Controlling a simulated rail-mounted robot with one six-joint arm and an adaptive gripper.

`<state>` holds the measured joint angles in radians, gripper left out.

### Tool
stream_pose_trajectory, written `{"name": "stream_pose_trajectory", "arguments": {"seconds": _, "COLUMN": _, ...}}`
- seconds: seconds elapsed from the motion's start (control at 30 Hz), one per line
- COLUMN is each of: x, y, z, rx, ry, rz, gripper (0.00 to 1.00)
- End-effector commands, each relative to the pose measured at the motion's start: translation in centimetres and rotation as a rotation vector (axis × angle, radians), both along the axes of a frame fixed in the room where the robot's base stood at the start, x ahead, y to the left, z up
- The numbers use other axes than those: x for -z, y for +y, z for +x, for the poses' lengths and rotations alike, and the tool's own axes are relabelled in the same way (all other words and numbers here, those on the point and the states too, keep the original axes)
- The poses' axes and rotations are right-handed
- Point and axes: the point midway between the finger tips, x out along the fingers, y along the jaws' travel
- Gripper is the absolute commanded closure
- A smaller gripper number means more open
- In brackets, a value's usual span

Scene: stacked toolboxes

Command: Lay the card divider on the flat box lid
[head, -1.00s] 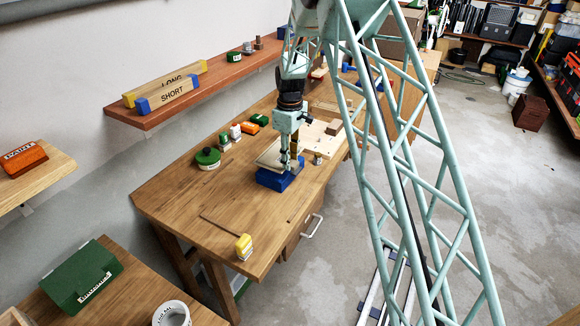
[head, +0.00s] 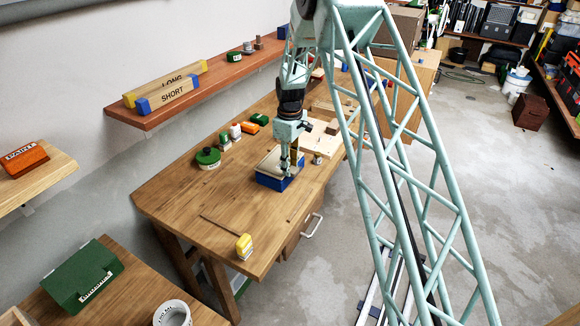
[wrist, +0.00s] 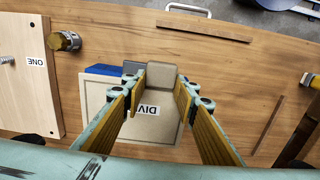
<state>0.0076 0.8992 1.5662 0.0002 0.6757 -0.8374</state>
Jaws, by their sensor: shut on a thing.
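The card divider (wrist: 158,130) is a tan panel with a pale border and a "DIV" label, low between my fingers in the wrist view. A tan block (wrist: 163,76) sits between the fingertips and looks like its grip. My gripper (wrist: 162,84) is shut on it. In the head view, my gripper (head: 290,172) points down over the blue flat box (head: 276,184). The divider (head: 268,162) shows there as a cream panel over the box top. A blue strip of the box (wrist: 103,70) shows past the divider. The divider hides most of the lid; I cannot tell whether they touch.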

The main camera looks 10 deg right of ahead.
Motion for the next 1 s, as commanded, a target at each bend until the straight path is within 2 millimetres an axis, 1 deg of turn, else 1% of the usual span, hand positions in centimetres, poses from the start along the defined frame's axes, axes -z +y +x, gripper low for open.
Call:
{"name": "stream_pose_trajectory", "arguments": {"seconds": 0.17, "x": 0.04, "y": 0.00, "z": 0.00, "rx": 0.000, "ry": 0.000, "rz": 0.000, "gripper": 0.84}}
{"name": "stream_pose_trajectory", "arguments": {"seconds": 0.63, "x": 0.94, "y": 0.00, "z": 0.00, "rx": 0.000, "ry": 0.000, "rz": 0.000, "gripper": 0.84}}
{"name": "stream_pose_trajectory", "arguments": {"seconds": 0.67, "x": 0.92, "y": 0.00, "z": -0.01, "rx": 0.000, "ry": 0.000, "rz": 0.000, "gripper": 0.72}}
{"name": "stream_pose_trajectory", "arguments": {"seconds": 0.8, "x": 0.86, "y": 0.00, "z": -0.01, "rx": 0.000, "ry": 0.000, "rz": 0.000, "gripper": 0.60}}
{"name": "stream_pose_trajectory", "arguments": {"seconds": 1.0, "x": 0.85, "y": 0.00, "z": 0.00, "rx": 0.000, "ry": 0.000, "rz": 0.000, "gripper": 0.60}}
